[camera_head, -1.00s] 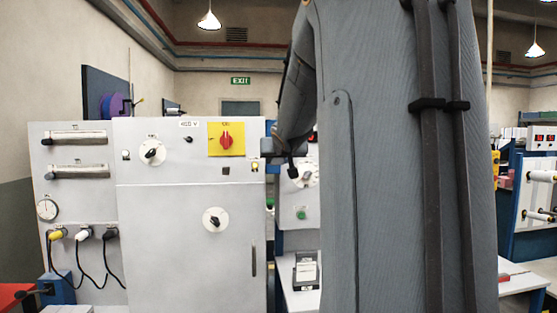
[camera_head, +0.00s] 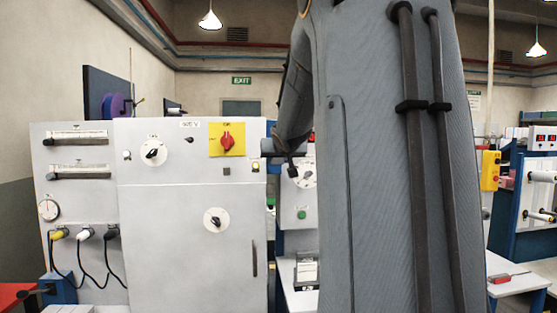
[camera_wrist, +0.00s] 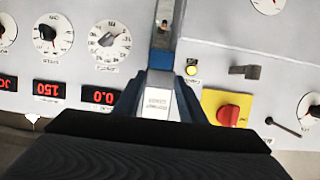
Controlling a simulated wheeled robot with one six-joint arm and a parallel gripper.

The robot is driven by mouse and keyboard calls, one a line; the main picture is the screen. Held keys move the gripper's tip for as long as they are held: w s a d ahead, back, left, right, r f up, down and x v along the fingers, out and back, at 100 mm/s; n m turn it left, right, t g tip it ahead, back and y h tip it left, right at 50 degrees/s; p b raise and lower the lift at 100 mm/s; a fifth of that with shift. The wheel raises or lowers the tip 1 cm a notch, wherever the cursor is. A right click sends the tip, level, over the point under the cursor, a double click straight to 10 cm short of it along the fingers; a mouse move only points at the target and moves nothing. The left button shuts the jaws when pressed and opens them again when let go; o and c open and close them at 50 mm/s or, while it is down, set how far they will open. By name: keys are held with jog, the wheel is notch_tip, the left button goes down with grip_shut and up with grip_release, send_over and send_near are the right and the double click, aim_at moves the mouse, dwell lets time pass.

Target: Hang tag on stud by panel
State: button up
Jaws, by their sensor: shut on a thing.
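My gripper (camera_wrist: 158,84) is shut on a pale grey piece with small print, which looks like the tag (camera_wrist: 158,104). In the head view my gripper (camera_head: 268,148) is seen side-on at the cabinet's upper right edge, and the tag cannot be made out. A dark peg (camera_wrist: 250,72) stands out from the cabinet panel (camera_wrist: 285,45) to the right of the tag in the wrist view. It shows as a small dark square (camera_head: 227,171) below the yellow plate in the head view. It may be the stud; I cannot tell for sure. The tag is apart from it.
A red rotary switch (camera_head: 227,142) on a yellow plate (camera_head: 214,148) and a yellow button (camera_wrist: 191,70) are close to my gripper. Dials (camera_wrist: 109,41) and red displays (camera_wrist: 98,96) are on a second panel to the left in the wrist view. A narrow gap separates the panels.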

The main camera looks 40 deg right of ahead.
jog(key=shift+w+d, duration=0.1)
jog(key=shift+w, duration=0.05)
jog(key=shift+f, duration=0.25)
dwell(0.3)
jog(key=o, duration=1.3)
jog(key=shift+c, duration=0.2)
jog(key=p+v, duration=0.1)
jog(key=v, duration=0.8)
jog(key=shift+f, duration=0.25)
